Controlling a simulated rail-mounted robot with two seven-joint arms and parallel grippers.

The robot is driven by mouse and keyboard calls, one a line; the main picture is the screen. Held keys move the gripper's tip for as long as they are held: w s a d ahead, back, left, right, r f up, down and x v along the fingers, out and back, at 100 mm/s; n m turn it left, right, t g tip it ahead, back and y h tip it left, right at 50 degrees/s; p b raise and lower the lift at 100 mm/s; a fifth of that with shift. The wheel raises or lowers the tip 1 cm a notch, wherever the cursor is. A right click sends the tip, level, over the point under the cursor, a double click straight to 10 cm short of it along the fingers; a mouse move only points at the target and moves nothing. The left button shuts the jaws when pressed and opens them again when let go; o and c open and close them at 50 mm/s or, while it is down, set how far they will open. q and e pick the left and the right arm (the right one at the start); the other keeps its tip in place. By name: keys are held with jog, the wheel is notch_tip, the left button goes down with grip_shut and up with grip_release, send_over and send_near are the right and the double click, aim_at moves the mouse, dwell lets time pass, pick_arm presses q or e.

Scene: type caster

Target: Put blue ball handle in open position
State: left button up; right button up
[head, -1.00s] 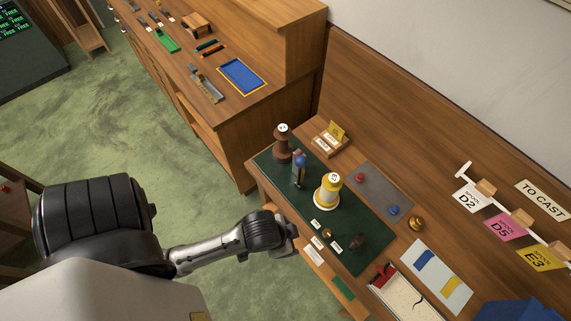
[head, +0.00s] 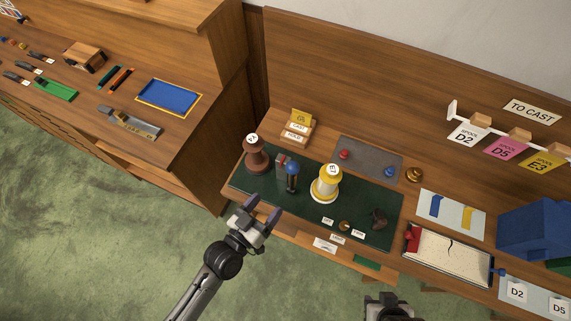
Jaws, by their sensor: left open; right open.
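The blue ball handle (head: 292,168) stands upright on a dark post on the green mat (head: 245,181), beside a small grey block with a red part. A brown spool (head: 257,157) is to its left and a white and yellow spool (head: 326,184) to its right. My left gripper (head: 264,214) is open and empty at the front edge of the mat, short of the blue ball handle and apart from it. My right gripper (head: 388,304) shows only in part at the bottom edge, below the bench front; its fingertips are hard to make out.
A grey plate (head: 368,160) with a red and a blue knob lies behind the mat. A white tray (head: 450,256) with a red part and a blue box (head: 535,230) are at the right. Small labels lie near the mat's front. Green floor is open at lower left.

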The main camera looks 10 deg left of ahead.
aim_at(293, 168)
pick_arm(q)
jog(key=x, duration=0.9)
jog(key=p+x, duration=0.1)
jog(key=x, duration=0.3)
jog(key=shift+w+a+r, duration=0.15)
jog(key=shift+w+r, duration=0.2)
jog(key=shift+w, duration=0.1)
jog(key=shift+c, duration=0.5)
